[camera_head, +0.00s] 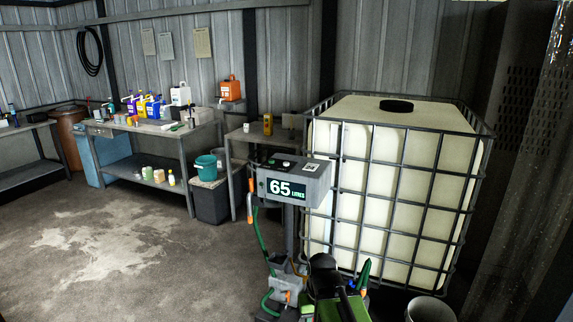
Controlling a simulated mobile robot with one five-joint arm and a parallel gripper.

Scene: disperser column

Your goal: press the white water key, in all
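The disperser column's grey head (318,190) stands in the middle of the camera_head view. Its lit display (286,190) reads 65 LITRES. On the sloping top is a dark patch with a small white spot (287,164), which may be the white water key; it is too small to be sure. A white label (311,168) with a dark mark lies to its right. My arm, black and green, shows at the bottom centre, below and apart from the head. A dark green pointed part (364,275) there may be my gripper; its fingers cannot be told apart.
A caged white tank (400,180) stands close behind and right of the column. A green hose (262,235) hangs on the column's left. A grey bucket (430,309) is at bottom right. A bench (150,128) with several bottles stands back left. The floor at left is clear.

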